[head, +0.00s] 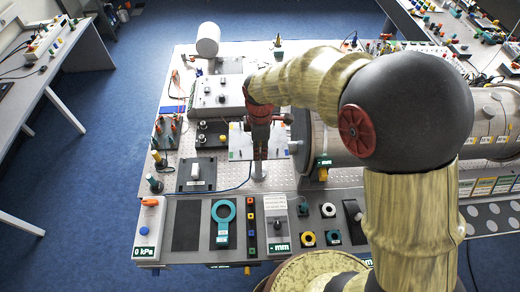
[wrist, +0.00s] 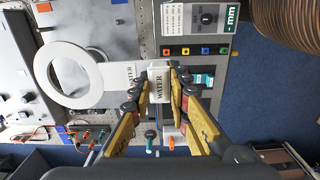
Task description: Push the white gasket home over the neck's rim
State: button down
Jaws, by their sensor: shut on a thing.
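The white gasket (wrist: 41,75) shows in the wrist view as a flat ring left of my gripper, with a white tab (wrist: 118,76) marked WATER on its right side. My gripper (wrist: 160,76) is shut on a white block marked WATER at the tab's end. A grey curved edge shows in and beside the ring's opening; I cannot tell whether it is the neck's rim or whether the gasket touches it. In the head view my gripper (head: 260,148) points down over the table, left of a large horizontal cylinder (head: 325,140). The ring is not clear there.
A teal ring (head: 223,213) lies on a dark panel at the table's front. A knob box (head: 278,225) and several small nuts stand to its right. A white upright cylinder (head: 208,39) stands at the back left. Blue floor (head: 90,190) is clear left of the table.

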jog(key=shift+f, duration=0.1)
jog(key=shift+f+b, duration=1.9)
jog(key=shift+f, duration=0.7)
jog(key=shift+f+b, duration=0.9)
jog(key=shift+f, duration=0.4)
jog(key=c, duration=1.6)
grip_release()
jog(key=shift+s, duration=0.1)
notch_tip(320, 180, up, 12)
jog(key=shift+s+f, duration=0.1)
